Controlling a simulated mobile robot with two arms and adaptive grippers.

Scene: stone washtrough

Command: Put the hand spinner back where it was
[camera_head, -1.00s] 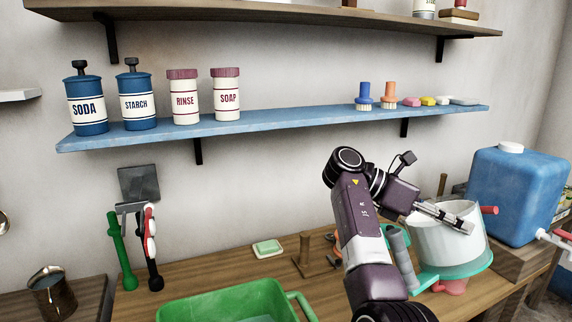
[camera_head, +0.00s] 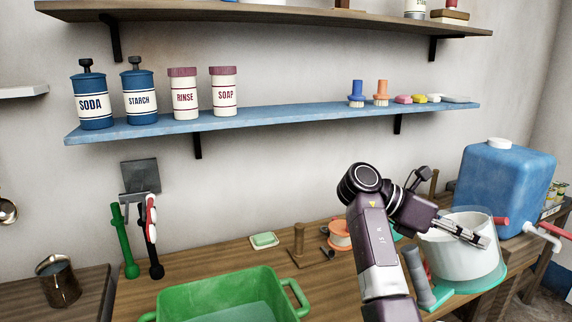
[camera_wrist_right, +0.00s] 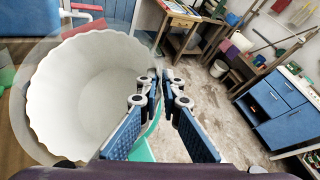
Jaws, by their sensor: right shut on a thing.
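The hand spinner (camera_head: 450,250) is a white scalloped basket inside a clear drum on a teal base, at the right of the head view. A grey upright piece (camera_head: 419,277) stands at its left, partly behind my arm. In the right wrist view the basket (camera_wrist_right: 85,95) fills the left side and looks empty. My right gripper (camera_head: 482,241) is shut on the spinner's rim; its fingertips (camera_wrist_right: 157,76) meet there in the wrist view. I cannot tell whether the base touches the table. My left gripper is out of view.
The blue tank (camera_head: 505,190) with a tap stands close behind the spinner. On the wooden table (camera_head: 215,262) are a green basin (camera_head: 225,295), a soap dish (camera_head: 264,240), a wooden peg stand (camera_head: 298,245) and an orange spool (camera_head: 340,232). A blue shelf (camera_head: 280,115) hangs above.

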